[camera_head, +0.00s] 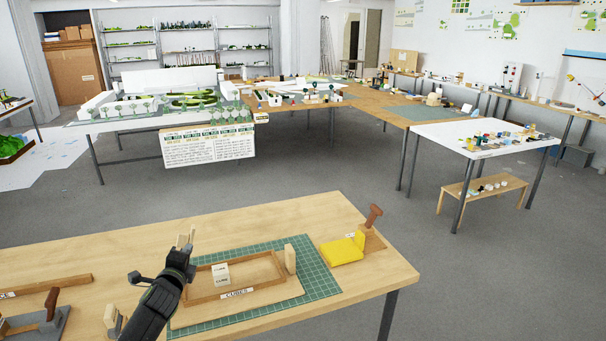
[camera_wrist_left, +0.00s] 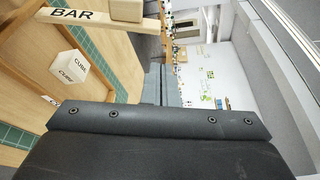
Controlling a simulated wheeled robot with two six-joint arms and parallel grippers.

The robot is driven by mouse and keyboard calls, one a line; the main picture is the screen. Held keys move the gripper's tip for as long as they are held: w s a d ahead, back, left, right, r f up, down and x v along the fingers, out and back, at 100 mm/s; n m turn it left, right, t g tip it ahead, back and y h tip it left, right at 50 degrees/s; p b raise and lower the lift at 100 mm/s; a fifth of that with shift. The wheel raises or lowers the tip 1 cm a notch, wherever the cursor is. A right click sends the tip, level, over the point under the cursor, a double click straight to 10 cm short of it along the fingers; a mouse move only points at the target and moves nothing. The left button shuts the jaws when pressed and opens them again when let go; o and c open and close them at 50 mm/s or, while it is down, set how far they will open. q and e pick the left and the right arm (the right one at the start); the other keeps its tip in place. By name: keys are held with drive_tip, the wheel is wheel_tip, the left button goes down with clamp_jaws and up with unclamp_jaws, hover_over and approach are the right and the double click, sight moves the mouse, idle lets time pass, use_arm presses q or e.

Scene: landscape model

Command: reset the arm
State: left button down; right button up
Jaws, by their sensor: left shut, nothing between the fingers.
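My left gripper (camera_head: 184,250) is in the head view, above the wooden workbench (camera_head: 250,212) near the left side of a cube tray. Its black arm comes up from the bottom edge. It is shut and empty. A pale wooden piece shows by its tip; I cannot tell whether they touch. My right gripper is not in view.
A shallow tray labelled CUBES (camera_head: 237,293) holds a pale cube (camera_head: 221,275) on a green mat (camera_head: 318,282). A yellow block (camera_head: 342,251) lies to the right. A bar labelled BAR (camera_wrist_left: 78,15) shows in the wrist view. Open floor (camera_head: 330,180) lies beyond the bench.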

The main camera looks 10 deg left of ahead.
use_arm(q)
drive_tip(key=s+d+f+n+g, duration=0.3)
drive_tip(key=s+f+n, duration=0.15)
drive_tip(key=s, duration=0.35)
drive_tip(key=s+d+f+n+g, duration=0.2)
drive_tip(key=s+f+n, duration=0.2)
drive_tip(key=s+f, duration=0.3)
drive_tip(key=s+d+n+g+h, duration=0.1)
drive_tip(key=s+d+n+g, duration=0.25)
drive_tip(key=s, duration=0.65)
drive_tip(key=s+d+n+g, duration=0.2)
drive_tip(key=s+d+n, duration=0.15)
drive_tip(key=s, duration=0.65)
drive_tip(key=s+d+n+g+h, duration=0.1)
drive_tip(key=s+d+n+g, duration=0.2)
drive_tip(key=s, duration=0.7)
wheel_tip(320, 180, down, 29)
drive_tip(key=a+b, duration=0.2)
drive_tip(key=b, duration=0.2)
drive_tip(key=s+d+f+g+b, duration=0.1)
drive_tip(key=s+f+b, duration=0.2)
drive_tip(key=s+f, duration=1.2)
wheel_tip(320, 180, down, 3)
drive_tip(key=shift+d+r+g+h, duration=0.2)
drive_tip(key=shift+g+h, duration=0.15)
drive_tip(key=shift+h, duration=0.05)
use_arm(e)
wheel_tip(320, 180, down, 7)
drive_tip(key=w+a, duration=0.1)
